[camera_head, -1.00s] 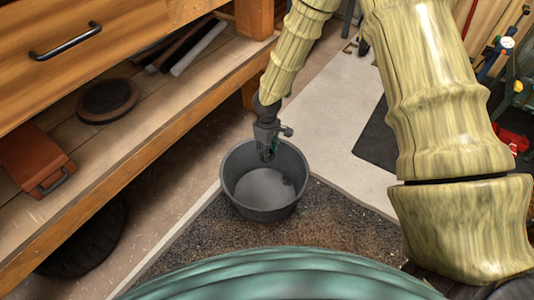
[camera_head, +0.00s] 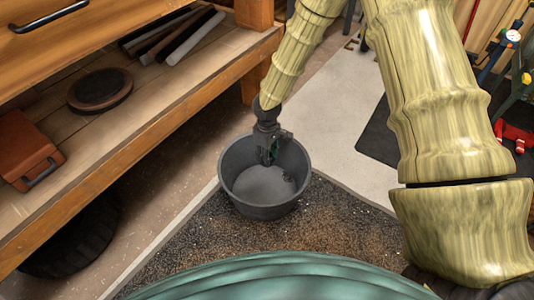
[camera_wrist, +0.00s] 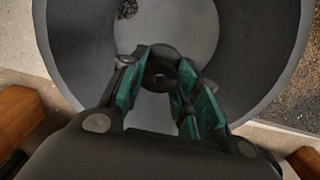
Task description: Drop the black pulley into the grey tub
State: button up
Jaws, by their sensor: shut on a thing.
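The grey tub (camera_head: 234,190) stands on the floor, upright and open at the top. In the wrist view its wall (camera_wrist: 262,60) surrounds the area beyond my fingers. My gripper (camera_head: 270,156) reaches down at the tub's far side, its fingers over the opening. In the wrist view my gripper (camera_wrist: 164,66) has green-padded fingers closed around the black pulley (camera_wrist: 161,78), a small dark round piece with a hole. The pulley is hardly visible in the head view. A small dark, rough-looking thing (camera_wrist: 127,9) lies on the tub's bottom.
A wooden bench with a lower shelf (camera_head: 150,125) runs along the left. The shelf holds a dark disc (camera_head: 100,89), a red-brown case (camera_head: 28,150) and several bars. A tyre (camera_head: 75,240) lies below. A speckled mat (camera_head: 330,220) is under the tub.

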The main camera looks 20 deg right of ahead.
jog(key=o, duration=1.3)
jog(key=shift+c, duration=0.2)
jog(key=shift+r, duration=0.15)
notch_tip(320, 180, up, 12)
